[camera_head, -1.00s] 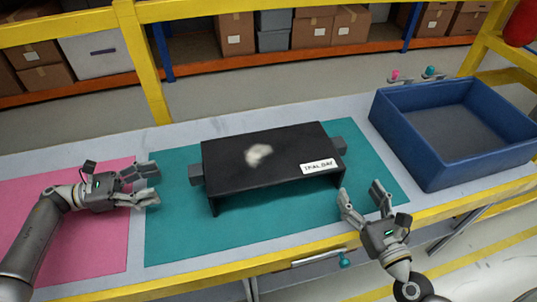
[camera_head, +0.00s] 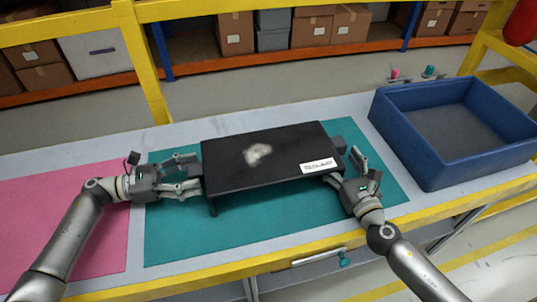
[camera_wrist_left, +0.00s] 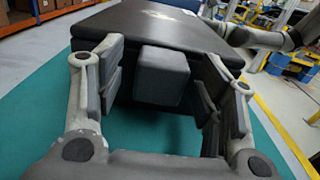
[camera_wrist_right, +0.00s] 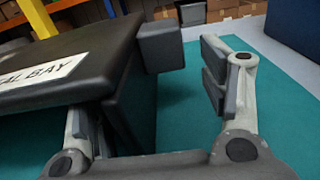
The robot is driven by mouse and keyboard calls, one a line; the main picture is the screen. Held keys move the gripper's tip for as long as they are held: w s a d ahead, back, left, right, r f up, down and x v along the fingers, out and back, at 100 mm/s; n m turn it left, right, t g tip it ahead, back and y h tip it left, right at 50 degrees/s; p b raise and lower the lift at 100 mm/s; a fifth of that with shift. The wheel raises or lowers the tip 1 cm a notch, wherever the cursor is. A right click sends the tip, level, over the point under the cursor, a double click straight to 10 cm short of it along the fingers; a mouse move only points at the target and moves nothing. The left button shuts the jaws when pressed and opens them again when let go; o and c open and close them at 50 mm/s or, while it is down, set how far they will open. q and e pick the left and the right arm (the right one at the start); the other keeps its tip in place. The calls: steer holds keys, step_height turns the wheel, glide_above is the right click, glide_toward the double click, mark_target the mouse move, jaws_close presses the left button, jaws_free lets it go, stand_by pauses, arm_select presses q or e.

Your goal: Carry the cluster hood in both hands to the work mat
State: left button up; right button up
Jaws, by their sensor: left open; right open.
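The cluster hood (camera_head: 235,170) is a black flat-topped cover with a pale smudge and a white label. It stands on the teal mat (camera_head: 185,235), with a grey block on each short end. My left gripper (camera_head: 192,174) is open at the hood's left end; in the left wrist view the left block (camera_wrist_left: 162,76) sits between its spread fingers. My right gripper (camera_head: 346,165) is open at the right end. In the right wrist view the right block (camera_wrist_right: 160,46) is ahead between the fingers, and one finger is partly hidden under the hood's edge.
A pink mat (camera_head: 50,215) lies to the left of the teal one. An empty blue bin (camera_head: 430,158) stands at the right end of the bench. A yellow rail (camera_head: 200,277) runs along the front edge. A yellow post (camera_head: 140,65) rises behind the bench.

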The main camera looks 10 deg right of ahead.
arm_select(q)
steer(key=shift+d, duration=0.35)
arm_select(e)
steer(key=shift+w, duration=0.35)
arm_select(q)
jaws_close()
arm_select(e)
steer(key=shift+r, duration=0.1)
steer(key=c, duration=1.5)
